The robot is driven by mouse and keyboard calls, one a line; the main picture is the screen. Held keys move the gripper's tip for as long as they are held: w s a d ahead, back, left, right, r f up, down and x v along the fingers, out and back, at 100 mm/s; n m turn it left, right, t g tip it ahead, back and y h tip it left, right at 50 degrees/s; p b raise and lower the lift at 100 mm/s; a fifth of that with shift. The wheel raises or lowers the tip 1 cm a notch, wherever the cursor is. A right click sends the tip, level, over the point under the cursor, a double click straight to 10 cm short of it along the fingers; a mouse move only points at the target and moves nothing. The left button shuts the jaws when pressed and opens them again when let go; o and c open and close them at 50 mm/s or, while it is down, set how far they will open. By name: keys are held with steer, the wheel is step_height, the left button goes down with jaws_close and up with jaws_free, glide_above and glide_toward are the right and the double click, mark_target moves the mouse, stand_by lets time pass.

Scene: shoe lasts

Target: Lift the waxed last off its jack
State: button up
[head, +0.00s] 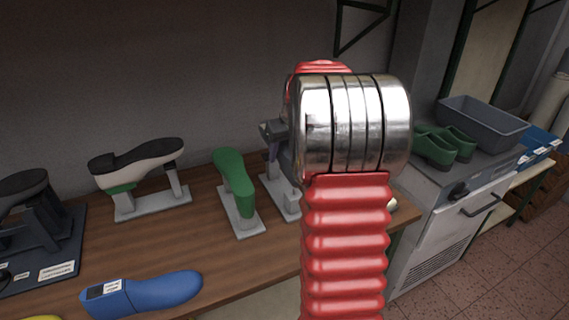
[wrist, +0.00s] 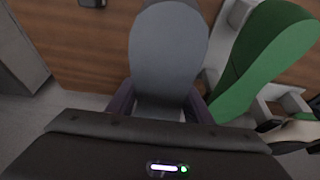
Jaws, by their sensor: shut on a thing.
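A smooth grey last (wrist: 168,50) lies between the two dark fingers of my gripper (wrist: 160,104) in the wrist view, and the gripper is shut on it. I take this grey last to be the waxed last. In the head view my red and silver arm hides most of it. A pale jack base (head: 279,197) shows on the bench beside my arm. I cannot tell whether the last still sits on its jack. A green last (head: 236,175) on its own pale stand is just to the left; it also shows at the right of the wrist view (wrist: 262,55).
On the wooden bench (head: 190,235), a dark-soled white last (head: 140,165) stands on a jack at the left and a blue last (head: 150,294) lies in front. Green shoes (head: 436,150) and a grey bin (head: 484,122) are on the cabinet at the right.

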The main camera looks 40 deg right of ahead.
steer(key=shift+r, duration=1.85)
